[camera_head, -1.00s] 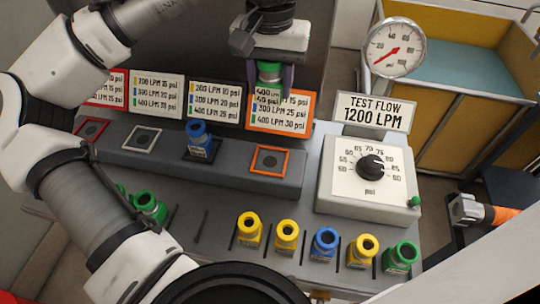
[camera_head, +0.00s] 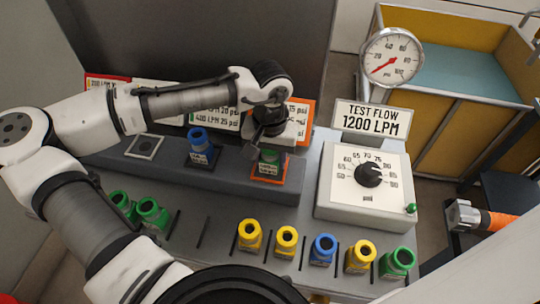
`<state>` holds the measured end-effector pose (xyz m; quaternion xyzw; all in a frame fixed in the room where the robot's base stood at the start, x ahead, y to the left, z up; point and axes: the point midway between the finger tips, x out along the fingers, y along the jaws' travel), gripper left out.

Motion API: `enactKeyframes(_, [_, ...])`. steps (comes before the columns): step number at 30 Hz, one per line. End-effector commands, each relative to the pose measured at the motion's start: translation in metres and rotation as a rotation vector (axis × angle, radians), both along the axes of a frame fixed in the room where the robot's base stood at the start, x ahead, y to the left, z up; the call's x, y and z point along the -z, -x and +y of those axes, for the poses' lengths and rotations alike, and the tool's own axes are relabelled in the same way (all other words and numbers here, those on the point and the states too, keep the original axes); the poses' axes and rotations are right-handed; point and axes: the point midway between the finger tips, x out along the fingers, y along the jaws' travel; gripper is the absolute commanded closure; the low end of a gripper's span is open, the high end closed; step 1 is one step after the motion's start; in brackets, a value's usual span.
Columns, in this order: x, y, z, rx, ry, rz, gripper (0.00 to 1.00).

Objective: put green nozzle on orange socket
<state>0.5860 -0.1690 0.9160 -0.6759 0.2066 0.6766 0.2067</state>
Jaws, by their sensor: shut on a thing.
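My gripper (camera_head: 270,146) points down over the orange socket (camera_head: 288,180) at the right end of the grey ledge. It is shut on a green nozzle (camera_head: 269,157). The nozzle stands upright within the orange-framed square, with its label facing the front. Its top is partly hidden by my gripper. I cannot tell whether its base fully touches the socket.
A blue nozzle (camera_head: 200,146) stands on the ledge to the left, beside an empty white-framed socket (camera_head: 145,146). Several yellow, blue and green nozzles line the front. A psi dial box (camera_head: 340,205) stands close on the right, below a gauge (camera_head: 392,56).

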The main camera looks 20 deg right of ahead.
Motion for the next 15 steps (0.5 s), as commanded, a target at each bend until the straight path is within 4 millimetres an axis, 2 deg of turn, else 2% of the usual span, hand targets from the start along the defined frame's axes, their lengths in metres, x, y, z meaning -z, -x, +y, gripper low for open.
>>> enactKeyframes(12, [0.0079,0.0,0.0,0.0,0.0,0.0,0.88])
enactKeyframes(13, [0.0081,0.0,0.0001,0.0,0.0,0.0,0.57])
enactKeyframes(15, [0.0072,-0.0001,0.0002,0.0,-0.001,-0.001,0.48])
